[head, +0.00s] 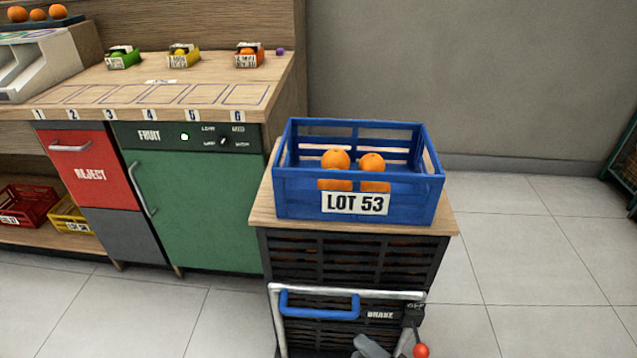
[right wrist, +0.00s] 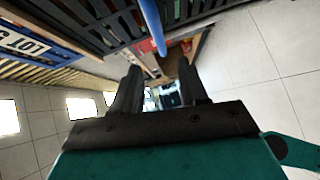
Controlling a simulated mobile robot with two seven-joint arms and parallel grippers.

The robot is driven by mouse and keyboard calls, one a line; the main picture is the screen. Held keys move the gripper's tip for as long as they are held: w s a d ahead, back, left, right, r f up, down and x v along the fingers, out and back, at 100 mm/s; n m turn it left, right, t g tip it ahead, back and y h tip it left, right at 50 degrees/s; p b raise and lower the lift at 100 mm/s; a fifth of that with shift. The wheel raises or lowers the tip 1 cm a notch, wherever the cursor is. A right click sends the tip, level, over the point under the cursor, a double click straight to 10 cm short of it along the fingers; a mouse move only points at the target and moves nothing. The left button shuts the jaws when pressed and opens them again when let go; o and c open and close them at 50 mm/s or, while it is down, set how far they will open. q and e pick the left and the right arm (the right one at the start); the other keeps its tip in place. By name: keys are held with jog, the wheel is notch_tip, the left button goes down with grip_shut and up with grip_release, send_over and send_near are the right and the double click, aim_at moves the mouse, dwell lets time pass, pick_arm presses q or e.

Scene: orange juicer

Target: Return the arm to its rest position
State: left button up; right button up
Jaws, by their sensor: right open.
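My right gripper (head: 370,346) shows only as a small grey part at the bottom edge of the head view, in front of the cart. In the right wrist view its two dark fingers (right wrist: 160,85) stand apart with nothing between them. It is open and empty. The blue handle of the cart and the slatted cart side show beyond the fingers in that view. My left gripper is not in view. The rest of my right arm is hidden in the head view.
A blue LOT 53 crate (head: 280,195) with two visible oranges (head: 335,160) stands on the slatted cart (head: 335,262). The cart has a blue handle (head: 320,305) and a brake lever with a red knob (head: 421,351). A green fruit cabinet (head: 200,215) stands left.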

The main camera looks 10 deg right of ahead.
pick_arm(q)
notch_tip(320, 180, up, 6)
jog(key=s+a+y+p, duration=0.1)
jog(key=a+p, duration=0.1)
jog(key=p, duration=0.8)
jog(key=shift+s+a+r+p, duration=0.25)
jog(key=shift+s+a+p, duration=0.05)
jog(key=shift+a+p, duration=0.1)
pick_arm(e)
jog(key=s+d+r+m+g+h, duration=0.1)
jog(key=r+m+h, duration=0.2)
jog(key=r+m, duration=0.4)
jog(key=s+d+r+m+g+h, duration=0.1)
jog(key=s+r+m+g+h, duration=0.1)
jog(key=r+m, duration=0.5)
jog(key=m+h, duration=0.1)
jog(key=m, duration=0.4)
jog(key=shift+s+d+m, duration=0.2)
jog(key=shift+s+m, duration=0.05)
jog(key=shift+m, duration=0.15)
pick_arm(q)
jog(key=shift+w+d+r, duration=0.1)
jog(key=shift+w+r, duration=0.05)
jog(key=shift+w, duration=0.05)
